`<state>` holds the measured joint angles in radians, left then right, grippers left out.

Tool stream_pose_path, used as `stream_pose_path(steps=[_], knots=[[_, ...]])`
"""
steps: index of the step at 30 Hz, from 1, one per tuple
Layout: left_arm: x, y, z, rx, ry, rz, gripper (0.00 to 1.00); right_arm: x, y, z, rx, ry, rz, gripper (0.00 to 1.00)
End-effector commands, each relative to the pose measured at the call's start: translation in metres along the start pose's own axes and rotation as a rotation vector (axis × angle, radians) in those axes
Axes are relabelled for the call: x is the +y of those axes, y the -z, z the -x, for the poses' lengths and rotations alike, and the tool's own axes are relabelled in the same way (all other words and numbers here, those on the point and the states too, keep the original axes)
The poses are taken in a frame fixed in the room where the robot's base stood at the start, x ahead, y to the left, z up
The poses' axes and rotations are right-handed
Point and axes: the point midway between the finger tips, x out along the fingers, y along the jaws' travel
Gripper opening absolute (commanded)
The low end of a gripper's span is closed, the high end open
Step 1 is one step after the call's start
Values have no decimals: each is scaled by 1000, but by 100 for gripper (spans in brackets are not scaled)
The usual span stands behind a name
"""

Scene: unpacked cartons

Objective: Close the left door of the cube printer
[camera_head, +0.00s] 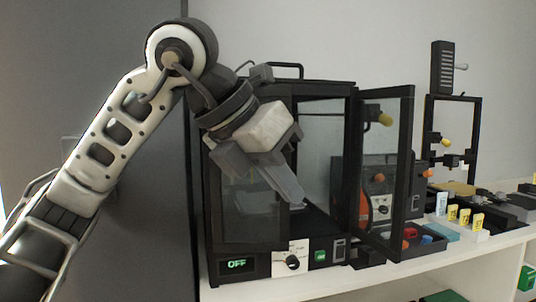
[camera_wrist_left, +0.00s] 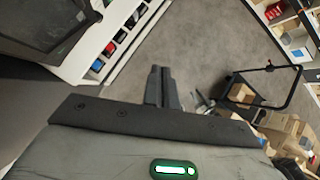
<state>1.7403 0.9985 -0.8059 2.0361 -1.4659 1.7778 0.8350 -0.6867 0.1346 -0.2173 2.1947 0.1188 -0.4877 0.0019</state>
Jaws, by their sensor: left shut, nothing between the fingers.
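The black cube printer (camera_head: 322,92) stands on a white shelf in the head view. Its left glazed door (camera_head: 250,222) lies across the left part of the front, flush or nearly so; I cannot tell if a small gap remains. Its right door (camera_head: 408,170) stands swung open to the right. My left gripper (camera_head: 297,198) is shut and empty, in front of the left door near its free edge, partly hiding the door's upper part. Whether it touches the door is unclear. The shut fingers also show in the left wrist view (camera_wrist_left: 160,88). My right gripper is not in view.
A green "OFF" display (camera_head: 237,264) and a knob (camera_head: 292,262) sit below the doors. Right of the printer, the white shelf (camera_head: 490,245) holds yellow-topped pieces (camera_head: 464,215) and a black framed device (camera_head: 453,140). A grey wall panel is at left. Cartons (camera_wrist_left: 285,130) lie on the floor.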

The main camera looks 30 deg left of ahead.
Motion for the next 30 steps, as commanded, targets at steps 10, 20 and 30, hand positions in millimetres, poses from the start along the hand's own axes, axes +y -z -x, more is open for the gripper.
stream_pose_path(steps=[10,20,30], knots=[[64,-11,76,-137,-335,179,0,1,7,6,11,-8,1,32],[84,-16,21,-133,-335,178,0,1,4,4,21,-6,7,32],[104,-42,-24,-136,-332,175,0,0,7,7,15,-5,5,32]])
